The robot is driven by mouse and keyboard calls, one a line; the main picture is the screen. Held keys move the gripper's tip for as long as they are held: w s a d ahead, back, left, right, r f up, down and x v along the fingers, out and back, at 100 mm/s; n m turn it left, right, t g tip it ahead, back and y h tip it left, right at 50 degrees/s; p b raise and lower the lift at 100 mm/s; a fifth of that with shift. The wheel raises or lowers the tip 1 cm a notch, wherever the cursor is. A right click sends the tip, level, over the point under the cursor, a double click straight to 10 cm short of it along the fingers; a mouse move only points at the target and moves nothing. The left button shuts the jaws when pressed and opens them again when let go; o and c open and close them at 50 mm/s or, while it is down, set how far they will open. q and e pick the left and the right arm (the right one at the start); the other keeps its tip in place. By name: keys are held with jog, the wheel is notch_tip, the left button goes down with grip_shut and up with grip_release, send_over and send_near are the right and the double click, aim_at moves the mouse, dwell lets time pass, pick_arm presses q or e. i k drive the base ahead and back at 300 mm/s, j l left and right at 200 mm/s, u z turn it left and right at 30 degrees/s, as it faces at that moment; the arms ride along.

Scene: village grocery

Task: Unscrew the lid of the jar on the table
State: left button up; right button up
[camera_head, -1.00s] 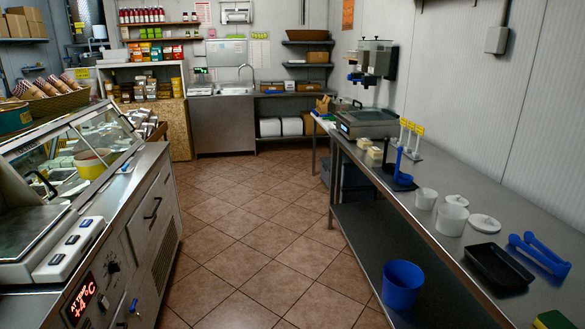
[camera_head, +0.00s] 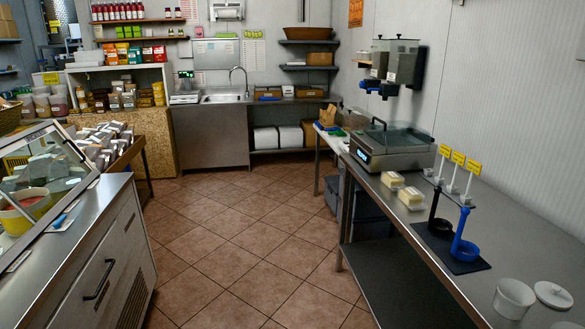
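No jar with a screwed-on lid can be made out on the steel table (camera_head: 418,233) at the right. An open white tub (camera_head: 513,298) stands near its front, at the lower right of the view. A round white lid (camera_head: 552,295) lies flat beside the tub, apart from it. A smaller table (camera_head: 335,147) stands farther back, with a brown paper bag (camera_head: 328,115) and small items too small to tell. Neither of my grippers is in view.
A blue scoop (camera_head: 463,240) and a black one stand on a dark mat. A glass display counter (camera_head: 45,175) is at left. The tiled floor (camera_head: 240,245) between is clear.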

aim_at(346, 134)
jog(key=i, duration=1.7)
jog(key=i+j+z, duration=0.1)
jog(key=i+z, duration=0.15)
jog(key=i, duration=0.25)
jog(key=i+j+z, duration=0.25)
jog(key=i, duration=0.25)
jog(key=i+j+z, duration=0.25)
jog(key=i, duration=0.25)
jog(key=i+j+z, duration=0.2)
jog(key=i+j, duration=0.25)
jog(key=i+j+z, duration=0.15)
jog(key=i+j, duration=0.3)
jog(key=i+j+z, duration=0.2)
jog(key=i+j, duration=0.25)
jog(key=j, duration=0.15)
